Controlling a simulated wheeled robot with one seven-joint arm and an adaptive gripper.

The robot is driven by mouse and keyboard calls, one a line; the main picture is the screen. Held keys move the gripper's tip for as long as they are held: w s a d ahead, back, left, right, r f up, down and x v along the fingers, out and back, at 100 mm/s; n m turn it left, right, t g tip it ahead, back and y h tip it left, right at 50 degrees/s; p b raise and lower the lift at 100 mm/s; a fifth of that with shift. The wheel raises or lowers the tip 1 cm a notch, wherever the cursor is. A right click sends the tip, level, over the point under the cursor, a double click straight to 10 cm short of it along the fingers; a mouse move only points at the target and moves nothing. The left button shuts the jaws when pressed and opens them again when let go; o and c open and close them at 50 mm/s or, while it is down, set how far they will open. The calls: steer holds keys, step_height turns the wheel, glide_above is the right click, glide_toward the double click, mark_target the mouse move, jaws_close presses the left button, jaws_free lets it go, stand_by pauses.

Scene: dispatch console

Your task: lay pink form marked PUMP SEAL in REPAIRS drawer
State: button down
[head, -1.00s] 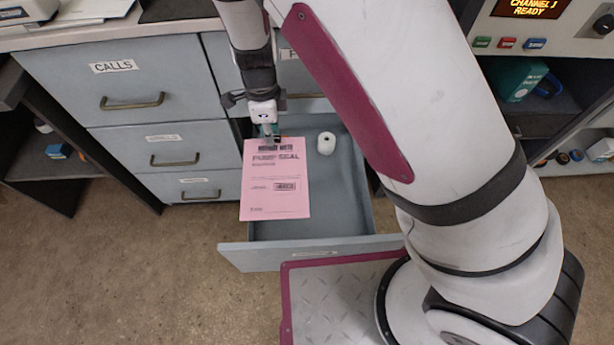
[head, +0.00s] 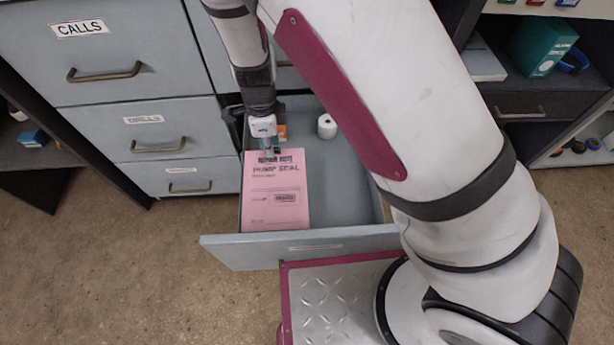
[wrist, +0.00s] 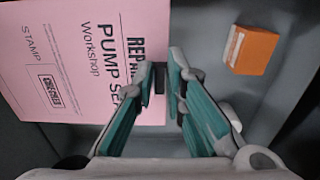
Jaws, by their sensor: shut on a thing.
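The pink form (head: 275,190) reads PUMP SEAL and lies face up, low within the open drawer (head: 340,190), along its left side. Whether it rests on the drawer floor I cannot tell. The label on the drawer's front is too small to read. My gripper (head: 269,148) is at the form's far edge. In the wrist view my gripper (wrist: 161,78) is shut at the top edge of the form (wrist: 75,60), with a small dark tab between the fingertips. The fingers partly cover the print there.
A white roll (head: 327,126) stands in the drawer right of the form. An orange block (wrist: 251,50) lies in the drawer near my fingers. Shut drawers, one labelled CALLS (head: 80,28), are at left. The drawer's right part is bare.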

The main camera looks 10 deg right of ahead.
step_height(320, 180, down, 11)
steer(key=b, duration=0.5)
steer(key=c, duration=1.6)
jaws_free()
steer(key=shift+c, duration=0.2)
step_height(320, 180, up, 12)
steer(key=p, duration=0.5)
steer(key=shift+r, duration=0.1)
steer(key=shift+r, duration=0.1)
